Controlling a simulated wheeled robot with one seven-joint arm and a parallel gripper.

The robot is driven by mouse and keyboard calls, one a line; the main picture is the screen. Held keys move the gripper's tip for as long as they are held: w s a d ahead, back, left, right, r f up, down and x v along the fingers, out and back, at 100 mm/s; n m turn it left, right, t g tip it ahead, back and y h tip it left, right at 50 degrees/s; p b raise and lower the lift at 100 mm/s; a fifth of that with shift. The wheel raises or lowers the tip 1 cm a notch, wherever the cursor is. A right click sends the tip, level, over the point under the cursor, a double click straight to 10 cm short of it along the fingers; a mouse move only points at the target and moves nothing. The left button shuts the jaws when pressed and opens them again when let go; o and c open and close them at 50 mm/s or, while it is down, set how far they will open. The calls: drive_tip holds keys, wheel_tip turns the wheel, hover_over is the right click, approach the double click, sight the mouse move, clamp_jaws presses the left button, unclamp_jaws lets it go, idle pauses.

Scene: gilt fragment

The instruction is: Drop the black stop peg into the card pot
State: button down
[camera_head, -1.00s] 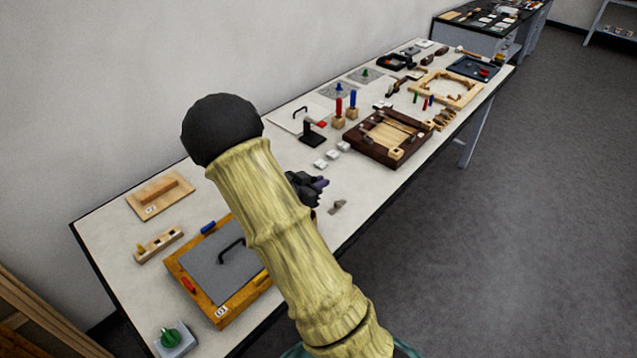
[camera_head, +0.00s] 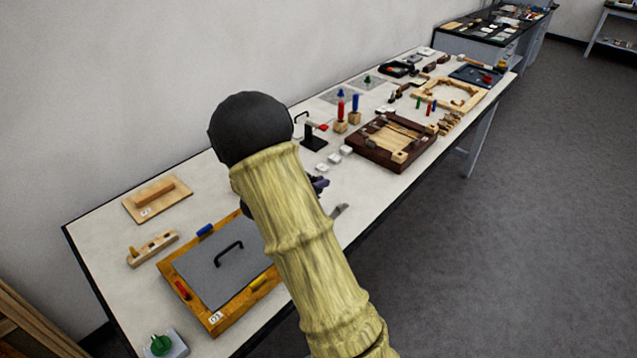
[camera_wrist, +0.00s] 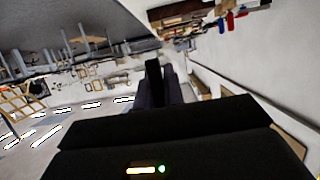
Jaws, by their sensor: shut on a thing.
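My gripper (camera_wrist: 156,84) shows in the wrist view with its dark fingers shut on a black upright piece, which I take for the black stop peg (camera_wrist: 153,68). The peg stands out past the fingertips. In the head view my own arm covers most of the gripper, and only a dark purplish bit (camera_head: 320,185) shows beside the arm, over the long table. The peg cannot be made out there. I cannot pick out the card pot in either view.
The long pale table (camera_head: 112,292) holds a grey panel in an orange frame (camera_head: 205,325), a wooden block board (camera_head: 158,200), a dark wooden tray (camera_head: 365,155), a black stand (camera_head: 313,141) and red and blue posts. Grey floor (camera_head: 520,230) lies open to the right.

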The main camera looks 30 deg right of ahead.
wheel_tip(320, 180, down, 5)
drive_tip(key=b, duration=0.4)
drive_tip(key=shift+f, duration=0.2)
drive_tip(key=c, duration=1.4)
unclamp_jaws()
drive_tip(key=shift+c, duration=0.2)
drive_tip(key=shift+a+r, duration=0.1)
drive_tip(key=b+v, duration=0.1)
drive_tip(key=v, duration=1.6)
